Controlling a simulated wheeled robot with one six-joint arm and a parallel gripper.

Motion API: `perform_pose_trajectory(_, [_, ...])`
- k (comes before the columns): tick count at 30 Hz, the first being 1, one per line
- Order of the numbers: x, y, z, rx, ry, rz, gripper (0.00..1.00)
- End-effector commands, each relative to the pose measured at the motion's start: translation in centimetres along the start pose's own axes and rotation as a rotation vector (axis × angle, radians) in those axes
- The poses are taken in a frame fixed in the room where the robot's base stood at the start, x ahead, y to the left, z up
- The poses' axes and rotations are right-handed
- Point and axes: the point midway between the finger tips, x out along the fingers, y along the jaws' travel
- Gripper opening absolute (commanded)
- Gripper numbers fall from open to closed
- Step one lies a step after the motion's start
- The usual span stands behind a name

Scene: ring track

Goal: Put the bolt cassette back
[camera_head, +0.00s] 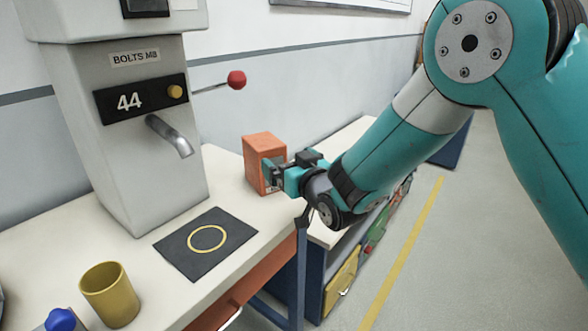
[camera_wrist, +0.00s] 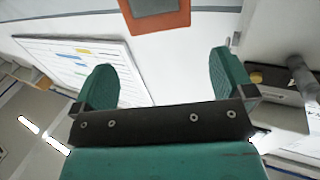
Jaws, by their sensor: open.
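An orange box (camera_head: 262,150), which looks like the bolt cassette, stands upright on the white counter beside the wall, right of the dispenser labelled "BOLTS M8" (camera_head: 135,130). In the wrist view the orange box (camera_wrist: 155,20) shows at the top edge, partly cut off, with a dark grey panel framed in orange. My gripper (camera_head: 275,173) is at the box's right side in the head view. In the wrist view my gripper (camera_wrist: 161,80) is open, its two teal fingers apart with nothing between them. The box lies beyond the fingertips. Whether a finger touches it I cannot tell.
The dispenser has a red-knobbed lever (camera_head: 236,80) and a metal spout (camera_head: 170,136). A dark mat (camera_head: 180,243) with a yellow ring lies before it. A yellow cup (camera_head: 110,296) stands front left. Coloured bins (camera_head: 342,283) sit below the counter on the right.

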Motion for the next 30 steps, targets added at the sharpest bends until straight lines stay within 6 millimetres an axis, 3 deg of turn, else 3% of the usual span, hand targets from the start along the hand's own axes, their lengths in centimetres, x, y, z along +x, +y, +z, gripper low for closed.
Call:
perform_pose_trajectory(4, [-1.5, 0.0, 0.0, 0.0, 0.0, 0.0, 1.0])
perform_pose_trajectory(11, [-1.9, 0.0, -0.1, 0.001, -0.004, 0.0, 1.0])
perform_pose_trajectory(17, [-4.0, 0.9, -1.6, 0.059, -0.181, 0.003, 1.0])
perform_pose_trajectory(20, [-7.6, 1.0, -2.6, 0.116, -0.379, -0.018, 1.0])
perform_pose_trajectory(23, [-12.8, 0.2, -3.3, 0.166, -0.602, -0.063, 1.0])
perform_pose_trajectory(30, [-28.3, -2.8, -4.3, 0.198, -1.086, -0.217, 1.0])
